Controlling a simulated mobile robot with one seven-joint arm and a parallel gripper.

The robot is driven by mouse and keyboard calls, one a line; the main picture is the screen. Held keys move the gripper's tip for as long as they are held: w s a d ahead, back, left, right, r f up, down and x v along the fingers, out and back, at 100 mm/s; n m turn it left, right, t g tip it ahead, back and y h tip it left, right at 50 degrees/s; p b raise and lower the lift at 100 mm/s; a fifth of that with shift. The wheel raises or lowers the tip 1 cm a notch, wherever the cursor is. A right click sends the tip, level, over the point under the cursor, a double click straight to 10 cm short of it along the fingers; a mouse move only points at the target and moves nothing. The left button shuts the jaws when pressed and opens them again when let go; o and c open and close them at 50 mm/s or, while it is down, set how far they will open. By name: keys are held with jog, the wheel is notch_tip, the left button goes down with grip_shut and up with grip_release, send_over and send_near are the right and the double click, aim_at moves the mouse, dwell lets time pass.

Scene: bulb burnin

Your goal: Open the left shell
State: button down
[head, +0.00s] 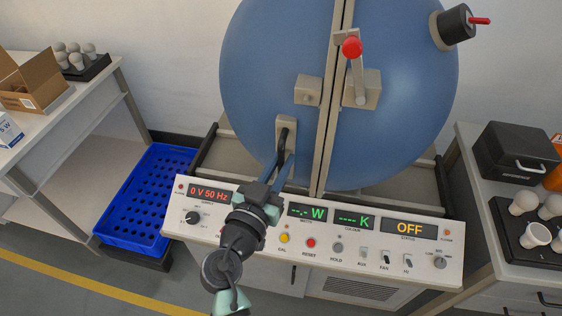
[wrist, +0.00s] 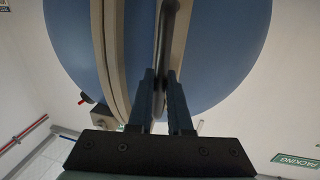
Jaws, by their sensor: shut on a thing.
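The left shell (head: 265,75) is the blue left half of a large sphere and also shows in the wrist view (wrist: 66,40). Its beige rim stands against the rim of the right shell (head: 410,100), with only a thin dark line between them. A dark bar handle (head: 283,138) sits on a beige mount low on the left shell. My gripper (head: 284,168) is shut on this handle from below. In the wrist view the handle (wrist: 166,30) runs between the two fingers. A latch lever with a red knob (head: 352,47) points up on the right shell.
A control panel (head: 330,250) with displays and knobs lies under my arm, its status reading OFF. A blue crate (head: 140,200) stands on the floor at left. Side tables hold bulbs, a cardboard box (head: 30,80) and a black case (head: 515,150).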

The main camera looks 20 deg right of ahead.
dwell(0.5)
jog(key=w+a+b, duration=0.8)
jog(key=a+b, duration=0.4)
jog(key=c, duration=0.8)
grip_release()
jog(key=shift+d, duration=0.15)
jog(key=shift+c, duration=0.2)
jog(key=b+v, duration=0.2)
jog(key=v, duration=1.1)
